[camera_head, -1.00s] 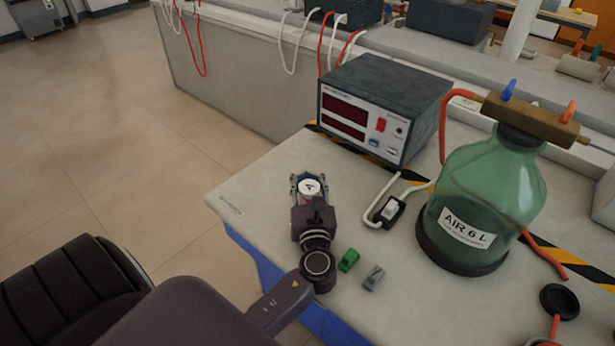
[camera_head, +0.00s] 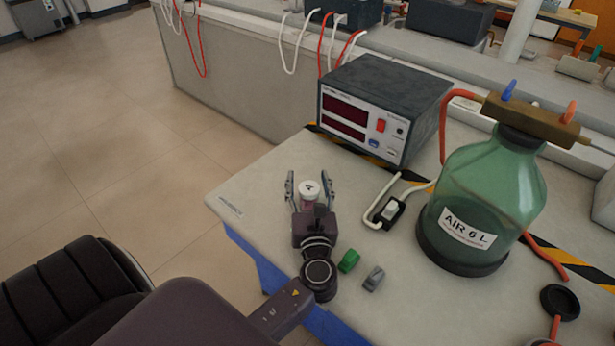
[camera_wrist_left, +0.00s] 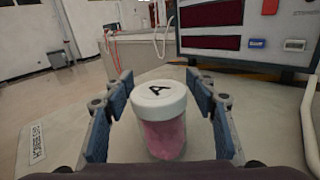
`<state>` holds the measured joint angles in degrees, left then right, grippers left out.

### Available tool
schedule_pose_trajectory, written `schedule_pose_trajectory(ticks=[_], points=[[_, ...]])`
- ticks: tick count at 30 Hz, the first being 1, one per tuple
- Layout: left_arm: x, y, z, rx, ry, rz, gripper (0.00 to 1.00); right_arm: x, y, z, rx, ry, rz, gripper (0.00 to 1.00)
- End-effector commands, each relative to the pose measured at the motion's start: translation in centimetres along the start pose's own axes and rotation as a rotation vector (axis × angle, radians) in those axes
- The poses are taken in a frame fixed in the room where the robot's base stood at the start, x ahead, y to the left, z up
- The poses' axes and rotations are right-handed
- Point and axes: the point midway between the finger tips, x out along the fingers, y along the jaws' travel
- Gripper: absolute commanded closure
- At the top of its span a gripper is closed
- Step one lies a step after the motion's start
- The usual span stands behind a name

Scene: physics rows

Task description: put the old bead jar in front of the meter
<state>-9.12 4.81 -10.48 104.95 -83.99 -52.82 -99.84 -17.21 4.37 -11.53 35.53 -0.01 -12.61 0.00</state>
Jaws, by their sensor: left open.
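The bead jar (camera_head: 309,191) has a white lid marked "A" and pink contents. It stands upright on the bench in front of the meter (camera_head: 364,113), a grey box with dark red displays, with a gap between them. My left gripper (camera_head: 308,183) is open, its fingers on either side of the jar. In the left wrist view the jar (camera_wrist_left: 161,118) stands between the spread blue finger pads, with a gap visible on each side. The meter (camera_wrist_left: 240,28) shows behind it at the upper right. My right gripper is not in view.
A green glass bottle (camera_head: 480,195) labelled "AIR 6 L" stands to the right. A white bent tube with a black clip (camera_head: 390,212) lies between it and my gripper. A green piece (camera_head: 349,260) and a grey piece (camera_head: 373,278) lie close by my wrist. Bare bench (camera_head: 265,190) is left of the jar.

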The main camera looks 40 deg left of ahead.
Motion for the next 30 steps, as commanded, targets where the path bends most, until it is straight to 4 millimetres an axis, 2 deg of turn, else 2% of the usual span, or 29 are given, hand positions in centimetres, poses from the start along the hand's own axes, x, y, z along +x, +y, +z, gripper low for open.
schedule_pose_trajectory(ticks=[9, 15, 20, 30], points=[[-6.9, 0.0, -0.3, 0.000, 0.004, -0.001, 0.48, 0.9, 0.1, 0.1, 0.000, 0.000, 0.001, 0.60], [-9.6, 0.0, -0.1, 0.001, 0.002, 0.000, 0.48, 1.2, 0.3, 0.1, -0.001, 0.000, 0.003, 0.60], [-10.4, 0.1, 0.0, -0.001, -0.001, 0.001, 0.48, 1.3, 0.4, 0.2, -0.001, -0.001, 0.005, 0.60], [-10.4, 0.1, 0.0, 0.000, -0.001, 0.001, 0.48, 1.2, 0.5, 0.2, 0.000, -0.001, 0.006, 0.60]])
